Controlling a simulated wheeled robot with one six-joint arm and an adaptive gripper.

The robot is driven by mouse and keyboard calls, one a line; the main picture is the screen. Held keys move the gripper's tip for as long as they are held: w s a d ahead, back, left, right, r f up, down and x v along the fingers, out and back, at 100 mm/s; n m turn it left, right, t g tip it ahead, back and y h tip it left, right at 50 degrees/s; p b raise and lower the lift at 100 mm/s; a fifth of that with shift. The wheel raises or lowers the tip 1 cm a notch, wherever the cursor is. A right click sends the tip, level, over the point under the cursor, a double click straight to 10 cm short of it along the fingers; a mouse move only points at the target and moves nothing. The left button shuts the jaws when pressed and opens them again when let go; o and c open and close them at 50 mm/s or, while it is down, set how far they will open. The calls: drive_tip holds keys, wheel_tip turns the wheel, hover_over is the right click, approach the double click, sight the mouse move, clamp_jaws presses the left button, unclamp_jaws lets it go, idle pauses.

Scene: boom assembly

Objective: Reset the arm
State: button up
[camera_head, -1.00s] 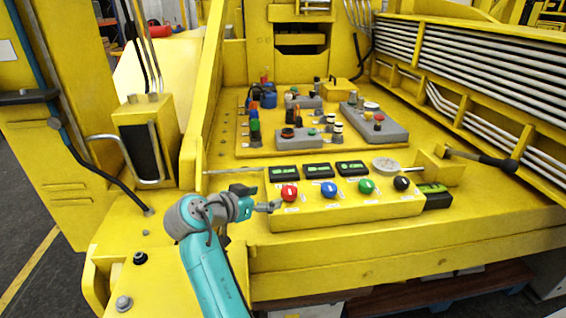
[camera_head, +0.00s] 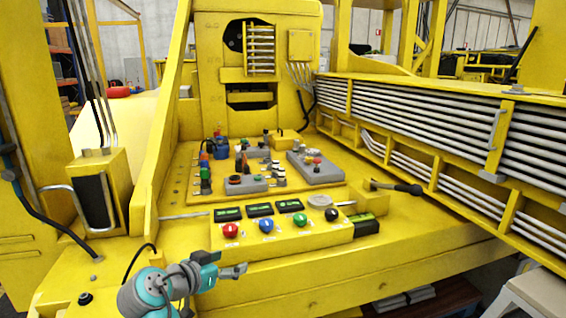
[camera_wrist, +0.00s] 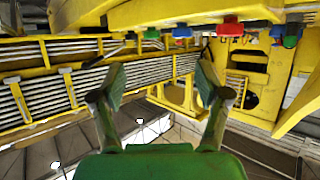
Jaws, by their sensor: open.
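My gripper (camera_head: 236,271) is at the lower left in the head view, in front of and below the yellow control box. It is apart from the red knob (camera_head: 231,230). In the wrist view, its two fingers (camera_wrist: 161,65) are spread with nothing between them. My teal arm (camera_head: 150,295) is folded at the bottom edge in the head view, mostly cut off.
The control box (camera_head: 290,240) also carries a blue knob (camera_head: 266,225), a green knob (camera_head: 300,220) and a black knob (camera_head: 331,214). Behind it, a board holds grey switch boxes (camera_head: 315,168). A black handle (camera_head: 398,187) juts out at right. Rows of pipes (camera_head: 425,115) line the right side.

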drive_tip(key=s+d+f+n+y, duration=0.1)
drive_tip(key=s+d+f+n, duration=0.1)
drive_tip(key=s+d+f, duration=0.5)
drive_tip(key=d+f+n+y, duration=0.2)
drive_tip(key=d+f, duration=0.2)
drive_tip(key=f, duration=0.7)
drive_tip(key=s+d+f+n+y, duration=0.1)
drive_tip(key=s+d+f+n, duration=0.1)
drive_tip(key=s+d+f, duration=0.5)
drive_tip(key=s+d+f+n+y, duration=0.1)
drive_tip(key=s+d+f+y, duration=0.1)
drive_tip(key=s+d+f, duration=0.45)
drive_tip(key=s+d+n+t+y, duration=0.1)
drive_tip(key=s+d, duration=0.1)
drive_tip(key=s, duration=0.7)
drive_tip(key=s+d+y, duration=0.1)
drive_tip(key=s+d, duration=0.1)
drive_tip(key=s, duration=0.8)
drive_tip(key=s+d+r+m+t, duration=0.1)
drive_tip(key=s+r, duration=0.6)
drive_tip(key=s, duration=0.1)
drive_tip(key=s+d+r+m+t+h, duration=0.1)
drive_tip(key=s+d+r, duration=0.1)
drive_tip(key=s+r, duration=0.5)
drive_tip(key=shift+s+d+r, duration=0.3)
drive_tip(key=shift+s, duration=0.05)
